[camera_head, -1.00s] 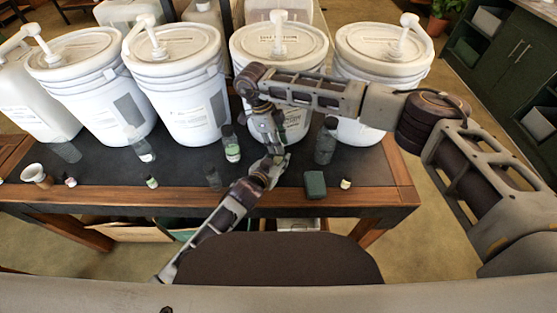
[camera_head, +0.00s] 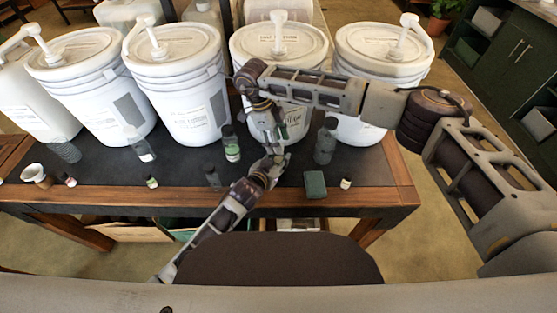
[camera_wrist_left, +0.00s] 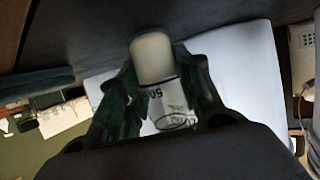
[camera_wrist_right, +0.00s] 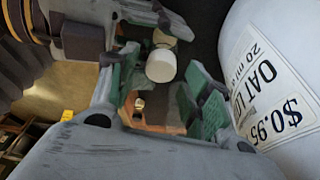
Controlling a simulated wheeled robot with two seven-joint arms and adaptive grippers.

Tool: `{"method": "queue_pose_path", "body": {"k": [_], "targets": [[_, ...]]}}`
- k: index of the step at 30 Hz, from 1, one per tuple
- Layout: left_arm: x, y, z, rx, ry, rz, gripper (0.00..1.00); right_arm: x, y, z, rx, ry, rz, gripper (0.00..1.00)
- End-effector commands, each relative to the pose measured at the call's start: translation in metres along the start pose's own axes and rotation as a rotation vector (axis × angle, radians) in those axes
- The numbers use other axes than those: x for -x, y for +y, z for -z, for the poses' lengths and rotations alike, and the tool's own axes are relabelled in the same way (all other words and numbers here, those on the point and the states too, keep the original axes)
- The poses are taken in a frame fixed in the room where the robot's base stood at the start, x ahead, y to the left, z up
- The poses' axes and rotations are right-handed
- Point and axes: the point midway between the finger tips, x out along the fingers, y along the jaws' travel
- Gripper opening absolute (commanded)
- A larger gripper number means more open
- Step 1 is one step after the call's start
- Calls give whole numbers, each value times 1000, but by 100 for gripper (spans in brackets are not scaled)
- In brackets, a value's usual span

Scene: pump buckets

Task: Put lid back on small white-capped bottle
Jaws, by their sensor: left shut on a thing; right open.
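My left gripper (camera_head: 275,158) is shut on a small bottle with a printed label (camera_wrist_left: 172,103). The white cap (camera_wrist_left: 152,58) sits in line with the bottle's top end; I cannot tell how firmly it is seated. In the right wrist view the white cap (camera_wrist_right: 161,66) lies between the spread green pads of my right gripper (camera_wrist_right: 158,92), with space on both sides.
Large white pump buckets (camera_head: 185,95) line the back of the dark table (camera_head: 185,172). Near my grippers stand a green-labelled bottle (camera_head: 232,148), a dark-capped bottle (camera_head: 325,143), a green block (camera_head: 315,184) and a tiny bottle (camera_head: 346,183). A cup (camera_head: 36,174) is far left.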

Motion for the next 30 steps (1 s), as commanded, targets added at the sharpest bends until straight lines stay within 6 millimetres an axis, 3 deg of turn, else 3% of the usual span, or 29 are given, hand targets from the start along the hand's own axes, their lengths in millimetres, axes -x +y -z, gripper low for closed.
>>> {"method": "queue_pose_path", "body": {"k": [12, 21, 23, 30], "targets": [[0, 0, -1, -1, -2, 1, 0, 33, 0, 10, 0, -1, 1, 49], [0, 0, -1, -1, -2, 1, 0, 36, 0, 11, 0, -1, 1, 49], [0, 0, -1, -1, -2, 1, 0, 36, 0, 11, 0, -1, 2, 55], [0, 0, -1, -1, -2, 1, 0, 38, 6, 12, 24, 17, 32, 55]]}}
